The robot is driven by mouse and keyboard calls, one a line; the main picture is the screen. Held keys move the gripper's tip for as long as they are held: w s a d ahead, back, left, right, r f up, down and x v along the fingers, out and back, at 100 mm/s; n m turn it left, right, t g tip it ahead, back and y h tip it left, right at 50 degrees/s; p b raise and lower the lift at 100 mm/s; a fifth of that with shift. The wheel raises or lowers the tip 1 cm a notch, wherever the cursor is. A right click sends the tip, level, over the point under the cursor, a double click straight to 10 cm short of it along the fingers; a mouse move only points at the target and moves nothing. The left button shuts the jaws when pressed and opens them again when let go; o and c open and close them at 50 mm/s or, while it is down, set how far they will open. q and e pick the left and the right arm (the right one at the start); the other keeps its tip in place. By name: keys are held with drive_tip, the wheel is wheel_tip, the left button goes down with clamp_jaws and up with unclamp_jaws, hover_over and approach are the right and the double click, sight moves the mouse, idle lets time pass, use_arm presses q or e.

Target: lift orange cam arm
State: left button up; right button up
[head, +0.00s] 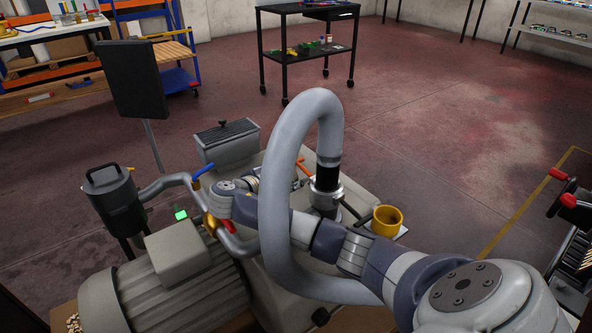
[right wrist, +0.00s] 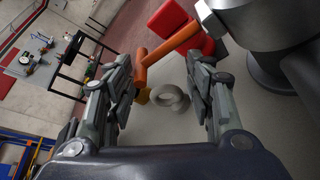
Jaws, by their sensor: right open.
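The orange cam arm (head: 303,166) shows in the head view as a short bar left of the black and silver upright fitting, partly hidden by the grey hose. In the right wrist view the orange cam arm (right wrist: 172,44) is a bent bar just beyond the fingertips, its lower left end close to the left finger. My right gripper (right wrist: 165,84) is open, with nothing between its fingers. In the head view my right gripper (head: 277,179) is small and partly hidden behind the hose, pointing toward the bar. My left gripper is not in view.
A thick grey hose (head: 277,150) loops up in front of my right arm. A blue handle (head: 204,170) and a red handle (head: 228,227) sit on pipes to the left. A yellow cup (head: 387,216) stands to the right. A grey ring (right wrist: 170,98) lies beyond my fingers.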

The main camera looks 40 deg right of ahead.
drive_tip(key=v, duration=0.9)
drive_tip(key=shift+a, duration=0.1)
